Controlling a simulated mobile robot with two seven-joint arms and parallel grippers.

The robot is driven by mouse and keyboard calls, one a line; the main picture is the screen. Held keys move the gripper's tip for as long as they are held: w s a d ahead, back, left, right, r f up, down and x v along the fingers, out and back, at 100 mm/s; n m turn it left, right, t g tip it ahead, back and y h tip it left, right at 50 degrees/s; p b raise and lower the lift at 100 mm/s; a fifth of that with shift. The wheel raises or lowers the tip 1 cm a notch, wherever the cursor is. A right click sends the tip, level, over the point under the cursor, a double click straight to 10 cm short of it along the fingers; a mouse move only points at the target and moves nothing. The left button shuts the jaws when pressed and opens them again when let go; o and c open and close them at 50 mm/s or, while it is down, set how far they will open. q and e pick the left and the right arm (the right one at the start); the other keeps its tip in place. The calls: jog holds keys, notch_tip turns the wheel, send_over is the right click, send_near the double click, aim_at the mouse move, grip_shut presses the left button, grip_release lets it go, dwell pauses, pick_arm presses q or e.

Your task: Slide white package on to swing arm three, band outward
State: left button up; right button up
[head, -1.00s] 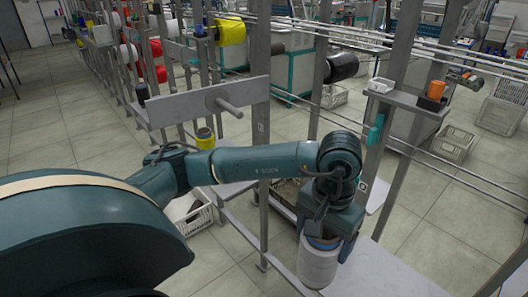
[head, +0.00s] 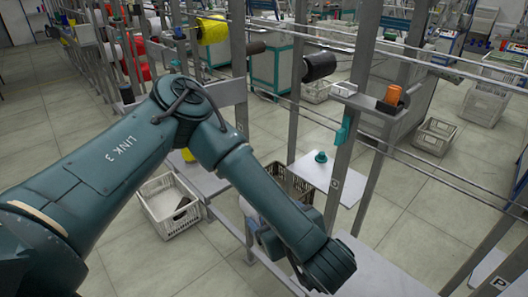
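My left arm crosses the view from the left, and its wrist is turned so the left gripper (head: 268,240) is mostly hidden behind the arm links. A pale rounded surface (head: 248,209) shows just left of the forearm, close to the gripper; it looks like part of the white package, but its band and the finger contact are hidden. A grey mounting plate (head: 228,93) shows behind my elbow; any peg on it is covered by the arm. I cannot read which swing arm is number three. My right gripper is not in view.
A white crate (head: 168,207) stands on the floor behind my arm. A black package (head: 319,66) and a yellow one (head: 212,30) hang on the rack. Metal posts and rails stand close to the arm. A small shelf (head: 372,105) holds an orange spool (head: 393,94).

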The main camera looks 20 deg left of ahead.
pick_arm(q)
jog(key=w+a+r+y, duration=0.1)
jog(key=w+r, duration=0.1)
jog(key=r, duration=0.1)
jog(key=w+a+r+n+y, duration=0.1)
jog(key=a+r+y, duration=0.1)
jog(key=r, duration=0.1)
jog(key=w+a+r+n+y+p, duration=0.1)
jog(key=w+a+r+y, duration=0.1)
jog(key=r, duration=0.1)
jog(key=shift+w, duration=0.35)
jog(key=shift+w+a, duration=0.15)
jog(key=shift+a, duration=0.05)
jog(key=b+x, duration=0.2)
jog(key=x, duration=0.4)
jog(key=shift+w+a+r, duration=0.1)
jog(key=shift+w+a, duration=0.1)
jog(key=shift+r, duration=0.15)
